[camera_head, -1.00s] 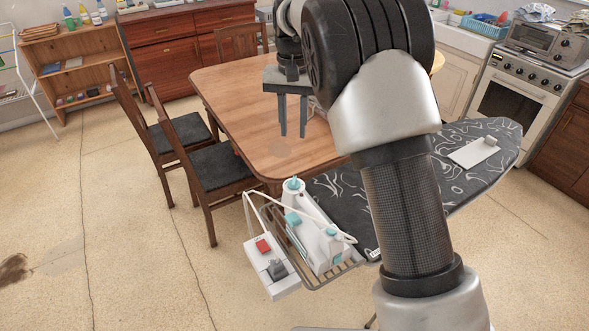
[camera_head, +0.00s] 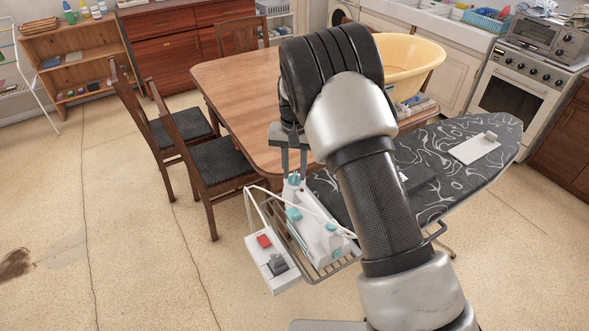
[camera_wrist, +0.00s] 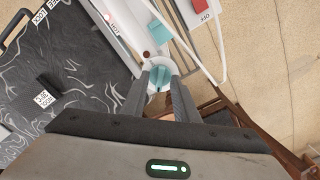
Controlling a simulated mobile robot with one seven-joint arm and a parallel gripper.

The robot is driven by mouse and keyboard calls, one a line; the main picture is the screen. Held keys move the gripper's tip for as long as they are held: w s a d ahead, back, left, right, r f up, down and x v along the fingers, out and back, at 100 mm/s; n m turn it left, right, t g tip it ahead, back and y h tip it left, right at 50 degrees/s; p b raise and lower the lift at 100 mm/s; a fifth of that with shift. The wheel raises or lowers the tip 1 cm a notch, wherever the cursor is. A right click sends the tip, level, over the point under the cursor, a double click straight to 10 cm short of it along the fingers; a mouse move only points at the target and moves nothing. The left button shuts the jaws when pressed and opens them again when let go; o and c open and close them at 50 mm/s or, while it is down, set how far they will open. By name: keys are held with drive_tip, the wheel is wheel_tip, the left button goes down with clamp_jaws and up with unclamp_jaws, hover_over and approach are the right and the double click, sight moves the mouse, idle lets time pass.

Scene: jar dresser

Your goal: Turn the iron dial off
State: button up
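The white iron (camera_head: 322,232) rests on the wire rack at the near end of the ironing board. Its teal round dial (camera_head: 294,180) is at the end nearest my gripper; the dial also shows in the wrist view (camera_wrist: 160,77). My gripper (camera_head: 293,170) points down over the dial, fingers apart. In the wrist view my gripper (camera_wrist: 160,72) has one fingertip on each side of the dial, with nothing gripped that I can make out. I cannot tell whether the fingers touch it. The dial's exact setting is unclear.
A white box with a red switch (camera_head: 264,242) hangs beside the rack (camera_head: 335,268), with a white cord. The dark patterned ironing board (camera_head: 430,150) extends right, with a white plate (camera_head: 476,149) on it. The table (camera_head: 235,100) and chairs (camera_head: 215,163) stand close behind and left.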

clamp_jaws()
